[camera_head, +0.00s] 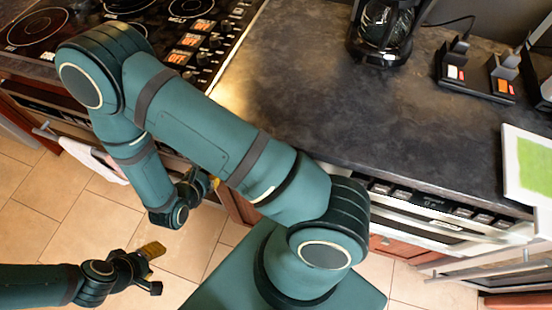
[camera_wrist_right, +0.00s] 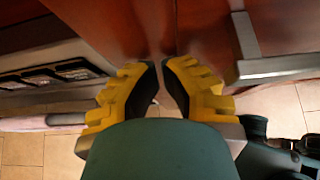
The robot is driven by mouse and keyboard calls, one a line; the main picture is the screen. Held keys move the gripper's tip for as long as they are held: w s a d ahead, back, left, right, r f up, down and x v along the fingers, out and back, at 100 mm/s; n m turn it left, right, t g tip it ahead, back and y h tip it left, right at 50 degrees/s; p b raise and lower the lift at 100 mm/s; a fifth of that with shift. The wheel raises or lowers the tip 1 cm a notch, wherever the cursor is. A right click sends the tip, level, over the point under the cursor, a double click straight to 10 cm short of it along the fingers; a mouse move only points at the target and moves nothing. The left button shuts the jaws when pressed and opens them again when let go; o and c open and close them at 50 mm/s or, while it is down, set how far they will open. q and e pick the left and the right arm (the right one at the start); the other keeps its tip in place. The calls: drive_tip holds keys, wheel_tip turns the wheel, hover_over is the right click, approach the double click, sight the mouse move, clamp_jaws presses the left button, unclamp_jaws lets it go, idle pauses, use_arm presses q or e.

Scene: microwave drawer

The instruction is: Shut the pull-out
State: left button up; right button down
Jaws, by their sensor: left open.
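The pull-out looks like the steel-fronted microwave drawer (camera_head: 415,228) under the counter at right in the head view, below a strip of dark buttons. My right arm hides its left end, and I cannot tell how far it stands out. My left gripper (camera_head: 152,269) is open and empty above the floor tiles at lower left, well away from the drawer. My right gripper (camera_head: 200,186) is beside the cabinets below the stove. In the right wrist view its yellow fingers (camera_wrist_right: 160,82) have tips close together, with nothing seen between them, in front of red-brown wood.
My right arm crosses over the counter (camera_head: 330,110). A stove (camera_head: 150,30) is at upper left, with a towel (camera_head: 95,158) on the front bar below. A coffee maker (camera_head: 383,35) stands at the back. A metal handle (camera_wrist_right: 275,66) is close to my right gripper.

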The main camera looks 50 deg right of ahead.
drive_tip(key=w+d+b, duration=0.1)
drive_tip(key=w+d, duration=0.1)
drive_tip(key=d, duration=0.4)
drive_tip(key=shift+w, duration=0.25)
idle(0.8)
drive_tip(key=s+a+b, duration=0.1)
drive_tip(key=s+a, duration=0.2)
drive_tip(key=a, duration=0.6)
drive_tip(key=shift+s, duration=0.4)
idle(0.6)
